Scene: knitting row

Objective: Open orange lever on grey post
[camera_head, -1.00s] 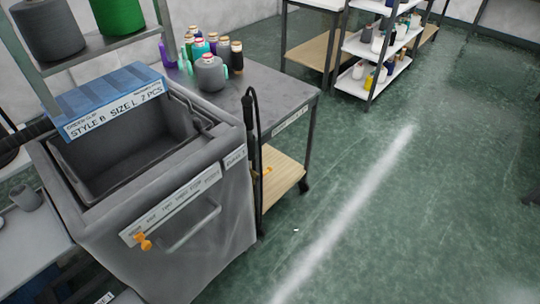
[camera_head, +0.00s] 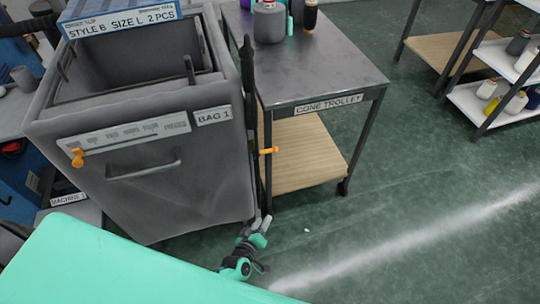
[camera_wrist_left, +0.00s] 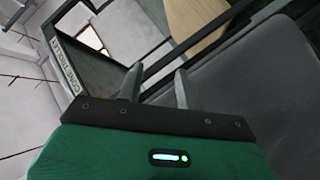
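The orange lever (camera_head: 269,151) is a small bar sticking out to the right, low on a slim dark grey post (camera_head: 248,85). The post stands between the grey bag bin and the cone trolley. My left gripper (camera_head: 263,224) is below the lever and apart from it, near the foot of the post. In the left wrist view its two grey fingers (camera_wrist_left: 157,88) stand apart with nothing between them. My right gripper is not in view.
The grey bin (camera_head: 180,205) labelled BAG 1 stands left of the post, with another orange knob (camera_head: 77,157) on its front. The cone trolley (camera_head: 345,80) stands right, with a wooden lower shelf (camera_head: 305,165). Green floor (camera_head: 420,200) lies clear at the right.

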